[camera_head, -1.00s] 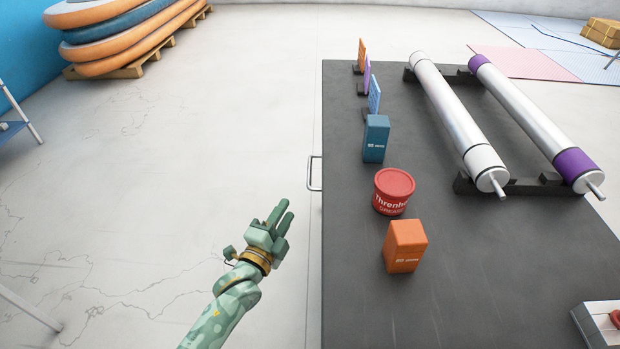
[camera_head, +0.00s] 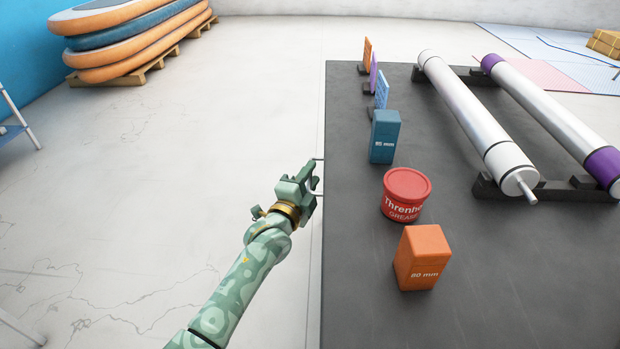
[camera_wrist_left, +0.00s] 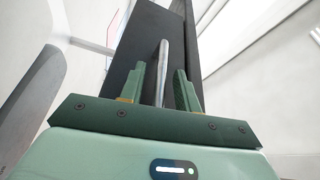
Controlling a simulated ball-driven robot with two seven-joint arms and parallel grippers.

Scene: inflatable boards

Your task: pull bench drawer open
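The bench (camera_head: 350,250) has a dark grey top and fills the right of the head view. A thin metal drawer handle (camera_head: 320,160) sticks out from its left edge. My left gripper (camera_head: 311,178) is at this handle and hides its middle. In the left wrist view the handle (camera_wrist_left: 161,65) is a grey bar standing between the two green fingers of the left gripper (camera_wrist_left: 160,90), with gaps on both sides. The fingers are apart, and the bar is not clamped. The drawer front is hidden from the head view. My right gripper is not in view.
On the bench stand a blue box (camera_head: 384,138), a red grease tub (camera_head: 406,195), an orange box (camera_head: 421,258) and rollers (camera_head: 470,120) on black supports. The floor (camera_head: 200,150) left of the bench is clear. Inflatable boards (camera_head: 135,40) are stacked at the back left.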

